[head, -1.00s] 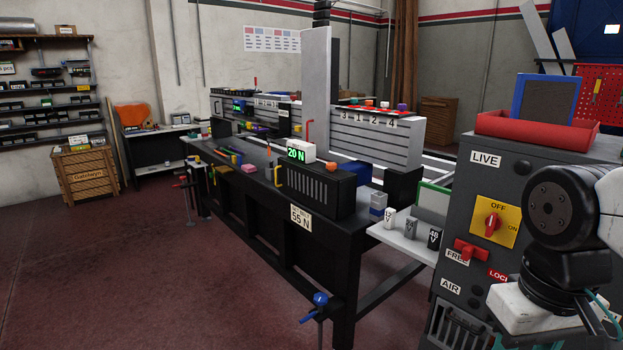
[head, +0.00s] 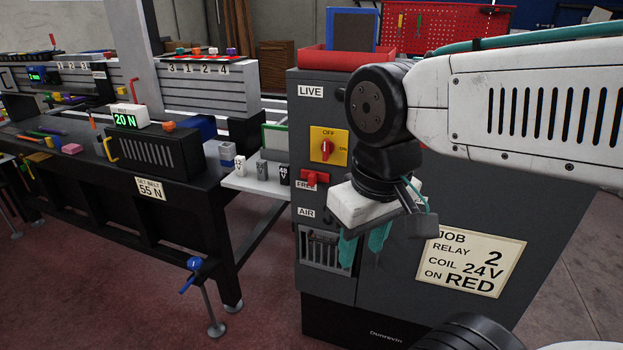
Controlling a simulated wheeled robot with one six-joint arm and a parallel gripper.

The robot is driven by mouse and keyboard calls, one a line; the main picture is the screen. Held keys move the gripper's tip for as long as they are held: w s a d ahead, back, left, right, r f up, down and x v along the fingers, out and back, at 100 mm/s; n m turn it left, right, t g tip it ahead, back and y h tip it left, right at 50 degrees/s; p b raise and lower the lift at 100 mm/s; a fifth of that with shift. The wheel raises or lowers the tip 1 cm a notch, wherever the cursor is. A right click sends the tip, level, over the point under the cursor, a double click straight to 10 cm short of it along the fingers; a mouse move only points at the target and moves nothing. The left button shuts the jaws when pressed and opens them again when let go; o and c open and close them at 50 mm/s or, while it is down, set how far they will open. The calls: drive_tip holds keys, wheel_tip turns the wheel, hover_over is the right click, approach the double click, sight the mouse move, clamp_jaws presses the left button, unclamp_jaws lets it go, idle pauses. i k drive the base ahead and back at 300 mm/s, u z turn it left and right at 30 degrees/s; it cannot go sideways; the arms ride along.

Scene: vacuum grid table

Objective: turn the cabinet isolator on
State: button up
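The cabinet isolator (head: 328,146) is a red rotary handle on a yellow plate on the front of the dark grey cabinet (head: 350,285). The plate reads OFF at the top and ON at the right. The handle stands upright, towards OFF. My gripper (head: 360,250) hangs in front of the cabinet, below and to the right of the isolator and apart from it. Its teal fingers point down, with a gap between them and nothing seen in it.
A red lever (head: 314,178) sits below the isolator by the FREE label. A job card (head: 470,262) is on the cabinet's lower right. A red tray (head: 345,60) is on top. A small shelf (head: 255,184) with several labelled blocks juts out at left.

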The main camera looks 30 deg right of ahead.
sight(327, 147)
drive_tip(key=u, duration=2)
drive_tip(key=k, duration=1.1)
drive_tip(key=z, duration=1.4)
drive_tip(key=i, duration=0.5)
